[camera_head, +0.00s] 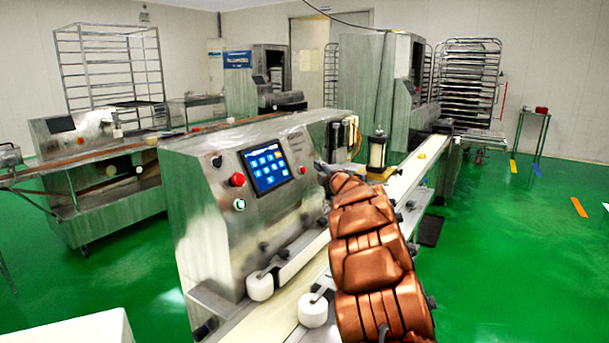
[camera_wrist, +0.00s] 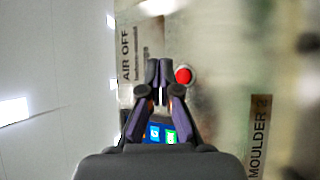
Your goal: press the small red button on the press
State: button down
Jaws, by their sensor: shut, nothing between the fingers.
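The press (camera_head: 210,220) is a steel machine with a lit blue touchscreen (camera_head: 265,167) on its sloped front panel. A small red button (camera_head: 303,170) shows just right of the screen. In the wrist view a round red button (camera_wrist: 184,76) with a pale rim appears close to the right of my fingertips. My gripper (camera_head: 320,166) is at the right side of the panel, small and partly hidden by my arm. In the wrist view my gripper (camera_wrist: 159,66) has its fingertips together and empty. Whether they touch the panel cannot be told.
A larger red knob (camera_head: 237,180) and a green-lit button (camera_head: 239,204) are left of the screen. A conveyor (camera_head: 410,170) runs behind my arm. In the wrist view, a MOULDER 2 label (camera_wrist: 259,135) is at right. Green floor is open on the right.

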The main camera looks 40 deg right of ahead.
jog(key=shift+w+a+f+b, duration=0.2)
jog(key=shift+w+f+b, duration=0.1)
jog(key=shift+w, duration=0.3)
jog(key=shift+w+a+f+b, duration=0.15)
jog(key=shift+w+f, duration=0.1)
jog(key=shift+w, duration=0.3)
jog(key=shift+w+a+f, duration=0.1)
jog(key=shift+w, duration=0.05)
dwell(0.5)
jog(key=shift+w+f, duration=0.1)
jog(key=shift+w, duration=0.15)
jog(key=shift+w+a+f+b, duration=0.2)
jog(key=shift+w+b, duration=0.1)
jog(key=shift+b, duration=0.15)
dwell(1.0)
jog(key=shift+s+d+r, duration=0.25)
jog(key=shift+s+r, duration=0.1)
jog(key=shift+s, duration=0.35)
jog(key=shift+p, duration=0.3)
jog(key=s, duration=0.1)
jog(key=s+d+r+p, duration=0.1)
jog(key=s, duration=0.1)
jog(key=s+r, duration=0.1)
jog(key=shift+s+d+r+p, duration=0.15)
jog(key=shift+p, duration=0.25)
